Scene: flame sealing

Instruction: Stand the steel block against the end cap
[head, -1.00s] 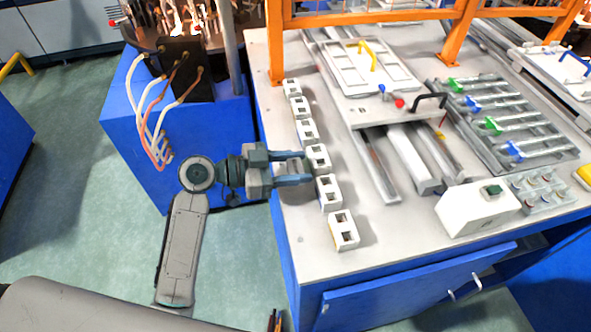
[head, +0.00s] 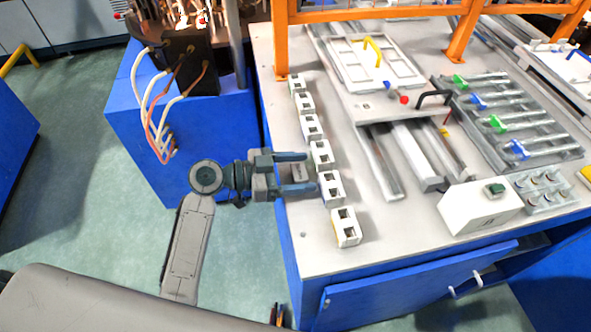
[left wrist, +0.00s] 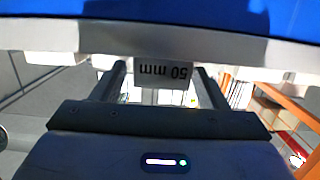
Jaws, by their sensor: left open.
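My left gripper (head: 312,173) is open at the table's left edge, its fingers pointing at a row of pale blocks (head: 330,187) with dark square openings. In the left wrist view, which looks upside down, a pale block marked "50 mm" (left wrist: 165,74) sits between the two spread fingers (left wrist: 161,82). No grip on it shows. In the head view I cannot tell which block of the row this is. None of the blocks is clearly a steel block, and I cannot pick out the end cap. My right gripper is not in view.
The row of blocks runs along the left edge of the grey tabletop (head: 300,232). Right of it are a white framed plate (head: 335,60), metal rails (head: 380,170), a white box (head: 480,207) and a rack of coloured-handled rods (head: 505,120). An orange frame (head: 280,40) stands behind.

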